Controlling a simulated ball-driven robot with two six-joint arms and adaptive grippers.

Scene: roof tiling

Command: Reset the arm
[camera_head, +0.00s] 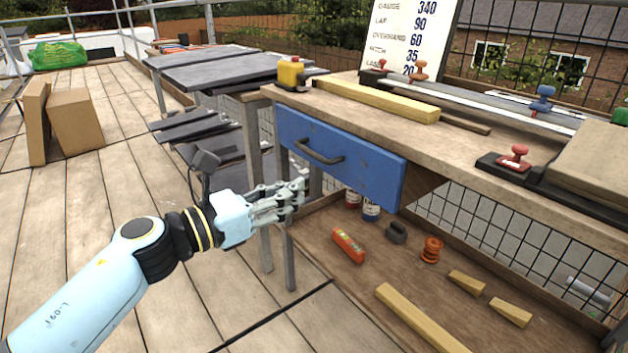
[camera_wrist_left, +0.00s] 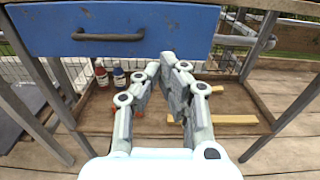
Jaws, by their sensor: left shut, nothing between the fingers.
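My left arm comes in from the left in the head view. Its gripper (camera_head: 300,190) is shut and empty, in front of the workbench and below the blue drawer (camera_head: 360,167). The drawer's dark handle (camera_head: 318,153) is above and apart from the fingers. In the left wrist view the gripper (camera_wrist_left: 172,62) points toward the lower shelf, and the blue drawer (camera_wrist_left: 60,32) with its handle (camera_wrist_left: 108,36) spans the top. The drawer front stands out from the bench at an angle. My right gripper does not show.
The workbench top (camera_head: 400,125) holds a timber strip (camera_head: 375,100), a yellow block (camera_head: 291,73) and red and blue knobs. The lower shelf (camera_head: 400,270) holds an orange level (camera_head: 348,246), bottles and wooden wedges. Slate stacks (camera_head: 215,70) stand behind.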

